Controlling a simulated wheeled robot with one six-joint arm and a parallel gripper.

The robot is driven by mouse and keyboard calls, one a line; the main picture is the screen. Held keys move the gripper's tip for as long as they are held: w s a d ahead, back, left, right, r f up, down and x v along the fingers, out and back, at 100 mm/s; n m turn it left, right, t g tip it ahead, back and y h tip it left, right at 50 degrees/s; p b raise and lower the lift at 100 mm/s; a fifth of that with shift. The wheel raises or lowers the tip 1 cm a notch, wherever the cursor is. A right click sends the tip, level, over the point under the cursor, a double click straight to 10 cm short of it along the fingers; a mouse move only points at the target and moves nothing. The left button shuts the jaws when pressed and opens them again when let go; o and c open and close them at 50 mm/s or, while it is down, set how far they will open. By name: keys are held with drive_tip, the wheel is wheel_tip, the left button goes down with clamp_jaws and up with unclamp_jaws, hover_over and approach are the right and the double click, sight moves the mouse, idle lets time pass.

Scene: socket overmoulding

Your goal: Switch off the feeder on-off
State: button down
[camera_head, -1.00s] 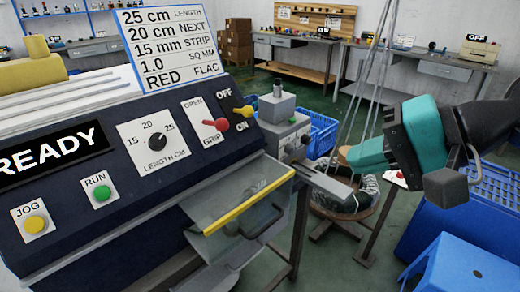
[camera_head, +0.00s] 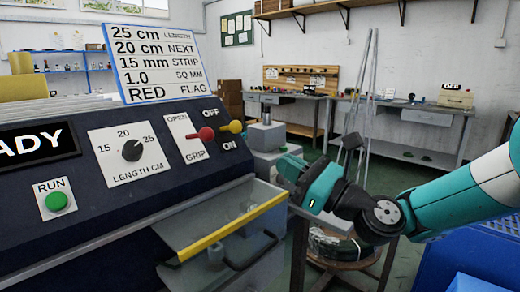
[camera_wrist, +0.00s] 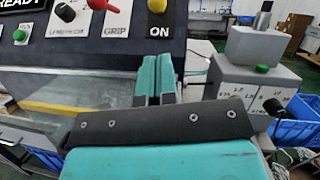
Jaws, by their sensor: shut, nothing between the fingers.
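The switch with a yellow lever (camera_head: 232,127) sits at the right end of the dark control panel, between the labels OFF above and ON below. I cannot tell for sure which label the lever is set to. Its yellow tip (camera_wrist: 157,5) also shows at the top edge of the wrist view, above the ON label. My teal gripper (camera_head: 286,168) is to the right of the panel and apart from the lever. In the wrist view its two fingers (camera_wrist: 157,60) are together and empty, pointing towards the panel below the ON label.
A red grip lever (camera_head: 206,134) is close left of the yellow one. The length dial (camera_head: 132,150) and green RUN button (camera_head: 57,201) are farther left. A clear guard with a yellow edge (camera_head: 235,228) juts out below. A grey unit (camera_head: 267,135) stands to the right.

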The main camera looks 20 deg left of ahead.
sight(231, 128)
drive_tip(key=shift+w+a+r+p, duration=0.15)
drive_tip(key=shift+a+r+p, duration=0.35)
drive_tip(key=shift+p, duration=0.75)
drive_tip(key=shift+w+a+r+p, duration=0.1)
drive_tip(key=shift+a+r+p, duration=0.15)
drive_tip(key=shift+a+p, duration=0.65)
drive_tip(key=p+x, duration=0.1)
drive_tip(key=x, duration=0.5)
drive_tip(key=shift+w+a+f+p, duration=0.15)
drive_tip(key=shift+w+a+p, duration=0.05)
drive_tip(key=shift+a+p, duration=0.2)
